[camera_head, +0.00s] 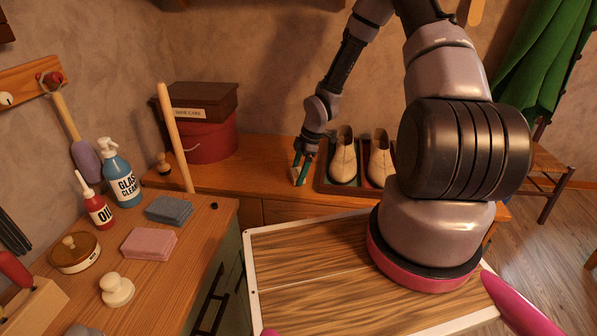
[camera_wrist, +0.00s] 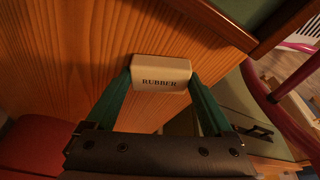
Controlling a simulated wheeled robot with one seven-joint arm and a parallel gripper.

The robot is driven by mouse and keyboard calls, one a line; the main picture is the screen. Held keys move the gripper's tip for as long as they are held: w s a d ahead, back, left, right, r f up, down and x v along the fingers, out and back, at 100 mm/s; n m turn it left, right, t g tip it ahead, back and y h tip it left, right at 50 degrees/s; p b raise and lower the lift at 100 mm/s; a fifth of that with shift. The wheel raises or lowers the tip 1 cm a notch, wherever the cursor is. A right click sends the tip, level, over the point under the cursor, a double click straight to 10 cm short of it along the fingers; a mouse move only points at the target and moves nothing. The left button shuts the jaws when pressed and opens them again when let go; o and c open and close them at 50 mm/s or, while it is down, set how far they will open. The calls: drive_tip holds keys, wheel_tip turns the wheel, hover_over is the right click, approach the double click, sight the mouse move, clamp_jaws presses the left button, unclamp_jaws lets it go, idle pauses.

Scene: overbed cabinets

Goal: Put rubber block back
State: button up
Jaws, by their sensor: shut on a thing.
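The rubber block (camera_wrist: 161,73) is a small cream block with "RUBBER" printed on it. In the wrist view my gripper (camera_wrist: 160,82) is shut on it, with one green finger at each end. The block is just over or on the wooden counter top; I cannot tell if it touches. In the head view my gripper (camera_head: 302,172) points down at the counter, just left of the shoe tray, and the block is mostly hidden there.
The dark shoe tray (camera_head: 326,186) holds two beige shoes (camera_head: 344,160) right beside my gripper. A wooden stick (camera_head: 175,138) stands upright nearer. The counter between the boxes and my gripper is clear.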

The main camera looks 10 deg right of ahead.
drive_tip(key=shift+f, duration=0.1)
drive_tip(key=o, duration=1)
drive_tip(key=shift+o, duration=0.2)
drive_tip(key=s+d+r+m+t+h, duration=0.1)
drive_tip(key=s+d+r+m, duration=0.15)
drive_tip(key=r, duration=0.85)
drive_tip(key=s+d+r+m+t+h, duration=0.1)
drive_tip(key=s+d+r+m+h, duration=0.2)
drive_tip(key=r, duration=0.8)
drive_tip(key=s+d+r+m, duration=0.15)
drive_tip(key=r+m, duration=0.35)
drive_tip(key=r, duration=0.6)
drive_tip(key=s+a+r+m+t+y, duration=0.1)
drive_tip(key=s+r+m+t, duration=0.4)
drive_tip(key=s+r+m, duration=0.6)
drive_tip(key=s+r+y, duration=0.1)
drive_tip(key=s+r, duration=0.4)
drive_tip(key=shift+a+r+m+y, duration=0.15)
drive_tip(key=shift+a+m+y, duration=0.15)
drive_tip(key=shift+a+m, duration=0.05)
